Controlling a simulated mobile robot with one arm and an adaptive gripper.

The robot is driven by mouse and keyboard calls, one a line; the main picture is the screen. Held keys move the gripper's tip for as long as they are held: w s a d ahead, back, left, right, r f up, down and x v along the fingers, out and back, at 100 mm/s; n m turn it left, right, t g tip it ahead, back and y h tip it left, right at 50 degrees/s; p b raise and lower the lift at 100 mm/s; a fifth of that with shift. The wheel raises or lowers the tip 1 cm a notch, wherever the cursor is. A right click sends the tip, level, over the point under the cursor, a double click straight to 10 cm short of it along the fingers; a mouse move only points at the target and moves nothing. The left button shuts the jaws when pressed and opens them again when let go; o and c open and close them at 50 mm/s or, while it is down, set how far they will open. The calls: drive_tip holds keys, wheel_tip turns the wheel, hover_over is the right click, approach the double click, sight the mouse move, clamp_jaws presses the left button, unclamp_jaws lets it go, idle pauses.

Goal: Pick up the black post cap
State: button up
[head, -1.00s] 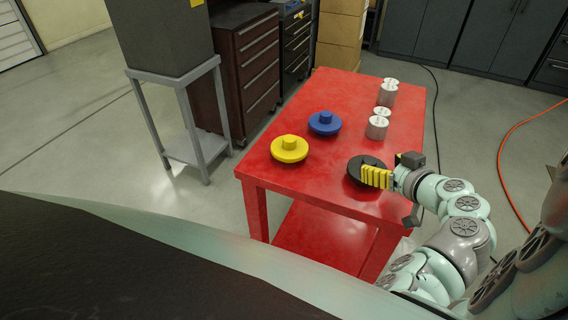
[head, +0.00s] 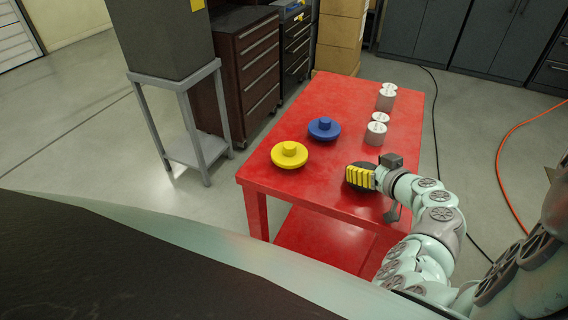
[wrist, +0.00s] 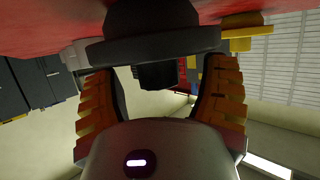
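The black post cap (head: 355,173) lies on the red table near its right front edge, partly hidden behind my gripper (head: 363,178) in the head view. In the wrist view, which looks upside down, the black post cap (wrist: 152,41) shows as a wide disc with a narrower knob. Gaps show between the knob and both fingers. The fingertips are close to the disc; whether they touch it I cannot tell.
The red table (head: 330,195) also bears a yellow cap (head: 289,156), a blue cap (head: 324,130) and several white-grey cylinders (head: 376,135) along its right side. A grey stand (head: 206,150) and a brown drawer cabinet (head: 258,75) are beyond the table's left side.

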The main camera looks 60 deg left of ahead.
clamp_jaws()
idle(0.4)
drive_tip(key=shift+r, duration=0.15)
drive_tip(key=shift+r+b, duration=0.35)
drive_tip(key=shift+r, duration=0.55)
drive_tip(key=shift+s+d+r+b, duration=0.2)
drive_tip(key=shift+r, duration=0.2)
drive_tip(key=shift+s+d+r+b, duration=0.15)
drive_tip(key=shift+r+b, duration=0.05)
drive_tip(key=shift+r, duration=0.15)
drive_tip(key=s+d+r+b, duration=0.1)
drive_tip(key=s+d, duration=0.9)
drive_tip(key=d, duration=0.1)
drive_tip(key=shift+d+r+b, duration=0.15)
drive_tip(key=shift+r+b, duration=0.1)
drive_tip(key=shift+b, duration=0.1)
